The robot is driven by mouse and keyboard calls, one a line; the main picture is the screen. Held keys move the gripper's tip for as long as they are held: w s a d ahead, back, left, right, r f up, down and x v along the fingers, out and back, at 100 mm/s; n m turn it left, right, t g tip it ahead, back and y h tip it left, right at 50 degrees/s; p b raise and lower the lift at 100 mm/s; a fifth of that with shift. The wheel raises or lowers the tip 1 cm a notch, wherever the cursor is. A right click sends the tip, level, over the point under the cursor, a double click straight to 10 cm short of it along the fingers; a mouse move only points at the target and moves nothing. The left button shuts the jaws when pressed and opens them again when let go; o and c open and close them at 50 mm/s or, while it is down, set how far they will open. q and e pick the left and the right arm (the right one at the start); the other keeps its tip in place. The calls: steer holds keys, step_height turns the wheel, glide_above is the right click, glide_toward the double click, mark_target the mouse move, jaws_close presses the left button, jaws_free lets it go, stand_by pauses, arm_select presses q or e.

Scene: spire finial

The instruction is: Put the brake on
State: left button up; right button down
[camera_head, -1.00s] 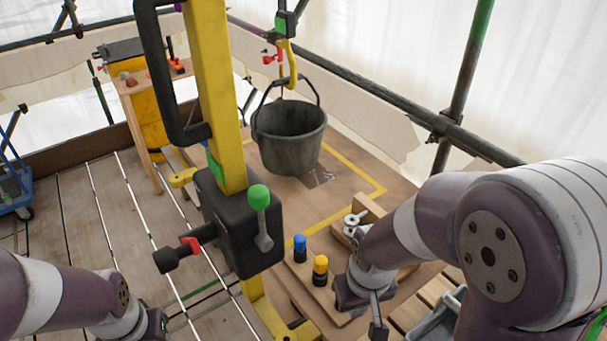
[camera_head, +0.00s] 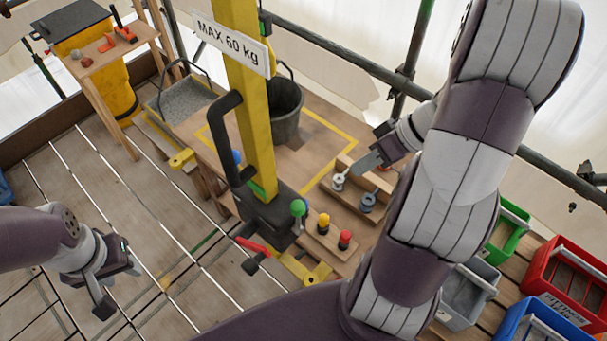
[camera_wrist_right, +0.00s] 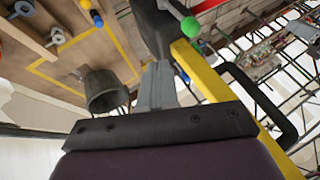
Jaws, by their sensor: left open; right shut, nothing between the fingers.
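The winch is a dark box (camera_head: 268,222) on a yellow post (camera_head: 247,110). A lever with a green ball knob (camera_head: 298,208) is on its right side, knob up. A dark crank with a red part (camera_head: 252,245) sticks out at its lower left. Which part is the brake is not labelled. My right gripper (camera_head: 368,161) is shut and empty, right of the post, apart from the lever. In the wrist view its fingers (camera_wrist_right: 157,88) point toward the winch, with the green knob (camera_wrist_right: 190,26) beyond. My left gripper (camera_head: 115,287) is open and empty over the deck at left.
A black bucket (camera_head: 287,112) is behind the post, inside a yellow floor outline. Yellow and red knobs (camera_head: 323,222) stand on a board right of the winch. Metal eye fittings (camera_head: 367,200) lie on a wooden rack. Coloured bins (camera_head: 570,275) are at right. A sign (camera_head: 230,42) reads MAX 60 kg.

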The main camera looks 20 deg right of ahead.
steer(key=b, duration=0.9)
glide_toward(298, 218)
steer(key=shift+w+f, duration=1.25)
steer(key=shift+w, duration=0.4)
steer(key=shift+a, duration=0.45)
steer(key=shift+w, duration=0.1)
steer(key=shift+f, duration=0.1)
